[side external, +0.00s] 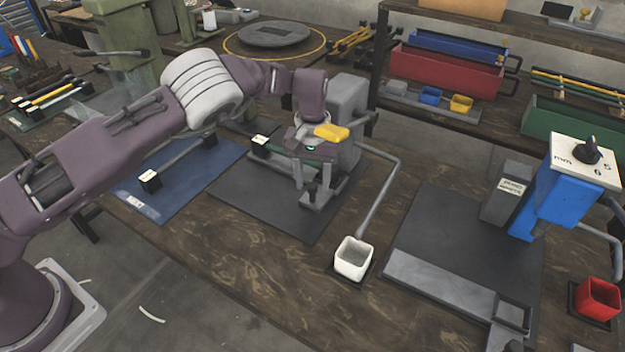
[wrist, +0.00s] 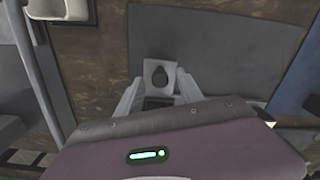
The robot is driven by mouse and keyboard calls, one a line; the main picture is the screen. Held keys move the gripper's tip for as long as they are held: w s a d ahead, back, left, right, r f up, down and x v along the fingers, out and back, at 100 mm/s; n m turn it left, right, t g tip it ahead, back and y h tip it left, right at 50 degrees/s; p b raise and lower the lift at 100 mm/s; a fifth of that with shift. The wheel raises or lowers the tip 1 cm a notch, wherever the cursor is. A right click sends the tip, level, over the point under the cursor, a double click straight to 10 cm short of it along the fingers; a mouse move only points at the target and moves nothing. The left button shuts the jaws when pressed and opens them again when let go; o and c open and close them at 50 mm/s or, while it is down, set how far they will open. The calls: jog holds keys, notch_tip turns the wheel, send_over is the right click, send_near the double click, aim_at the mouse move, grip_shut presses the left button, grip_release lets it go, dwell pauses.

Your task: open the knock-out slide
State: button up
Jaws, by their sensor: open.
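The grey press (side external: 348,98) stands at the middle of the bench, with my wrist in front of it. A light grey slide plate with a dark knob (side external: 319,197) sits low at its front; I take this as the knock-out slide. In the wrist view, the plate (wrist: 158,65) and its dark round knob (wrist: 160,77) show just beyond my fingers. My gripper (wrist: 160,88) is open, its fingers spread to either side of the knob's line. I cannot tell whether they touch it. In the side view my gripper (side external: 310,178) hangs just above and behind the plate.
A dark mat (side external: 275,205) lies under the press. A grey tube (side external: 378,195) runs to a white cup (side external: 354,258) at the front. A blue press (side external: 565,190) with a red cup (side external: 597,299) stands right. A yellow piece (side external: 331,132) shows beside my wrist. A blue mat (side external: 185,185) lies left.

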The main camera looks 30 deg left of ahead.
grip_shut()
dwell(1.3)
